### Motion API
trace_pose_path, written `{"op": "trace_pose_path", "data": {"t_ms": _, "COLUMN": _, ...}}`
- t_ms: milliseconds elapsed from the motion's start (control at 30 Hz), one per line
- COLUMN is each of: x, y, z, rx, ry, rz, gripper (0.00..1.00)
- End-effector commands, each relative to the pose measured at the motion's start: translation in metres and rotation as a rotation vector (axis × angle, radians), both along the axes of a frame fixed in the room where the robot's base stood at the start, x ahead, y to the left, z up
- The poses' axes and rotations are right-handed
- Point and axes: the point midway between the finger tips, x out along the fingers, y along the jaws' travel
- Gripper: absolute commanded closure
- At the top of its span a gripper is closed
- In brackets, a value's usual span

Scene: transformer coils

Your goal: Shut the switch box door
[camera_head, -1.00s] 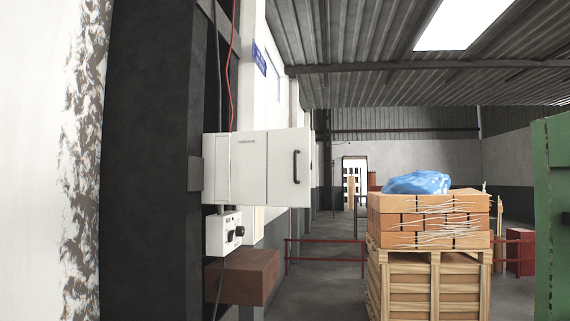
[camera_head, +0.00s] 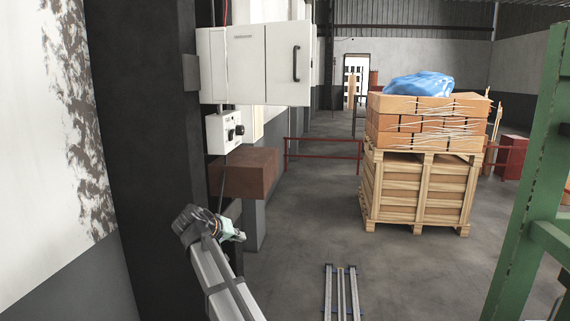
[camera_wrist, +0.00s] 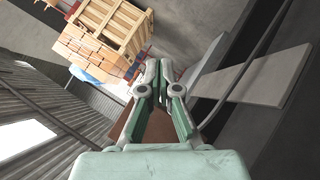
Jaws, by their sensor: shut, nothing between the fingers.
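The white switch box (camera_head: 213,66) is mounted on the dark column at upper left in the head view. Its door panel (camera_head: 289,62) with a black vertical handle (camera_head: 296,64) reaches out to the right and appears to stand open; the exact angle is hard to tell. My gripper (camera_head: 238,236) is low in the head view, below the box and apart from it. In the wrist view my gripper (camera_wrist: 160,66) has its green-grey fingers together with nothing between them. The switch box is not recognisable in the wrist view.
A small control box (camera_head: 225,131) with black knobs hangs under the switch box. A brown block (camera_head: 245,173) juts from the column between it and my gripper. A loaded wooden crate (camera_head: 418,190) stands at right, behind a green frame (camera_head: 530,180).

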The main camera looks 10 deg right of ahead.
Motion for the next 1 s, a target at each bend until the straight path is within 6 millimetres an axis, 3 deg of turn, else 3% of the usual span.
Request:
{"op": "trace_pose_path", "data": {"t_ms": 33, "x": 0.009, "y": 0.007, "z": 0.048, "rx": -0.009, "ry": -0.06, "rz": -0.02, "gripper": 1.0}}
{"op": "trace_pose_path", "data": {"t_ms": 167, "x": 0.012, "y": 0.013, "z": 0.152, "rx": -0.033, "ry": -0.211, "rz": -0.092, "gripper": 1.0}}
{"op": "trace_pose_path", "data": {"t_ms": 400, "x": -0.016, "y": 0.009, "z": 0.353, "rx": -0.057, "ry": -0.53, "rz": -0.277, "gripper": 1.0}}
{"op": "trace_pose_path", "data": {"t_ms": 500, "x": -0.038, "y": 0.001, "z": 0.426, "rx": -0.061, "ry": -0.666, "rz": -0.369, "gripper": 1.0}}
{"op": "trace_pose_path", "data": {"t_ms": 600, "x": -0.06, "y": -0.007, "z": 0.481, "rx": -0.061, "ry": -0.793, "rz": -0.458, "gripper": 1.0}}
{"op": "trace_pose_path", "data": {"t_ms": 733, "x": -0.08, "y": -0.015, "z": 0.517, "rx": -0.058, "ry": -0.918, "rz": -0.549, "gripper": 1.0}}
{"op": "trace_pose_path", "data": {"t_ms": 1000, "x": -0.08, "y": -0.035, "z": 0.526, "rx": -0.058, "ry": -0.966, "rz": -0.586, "gripper": 1.0}}
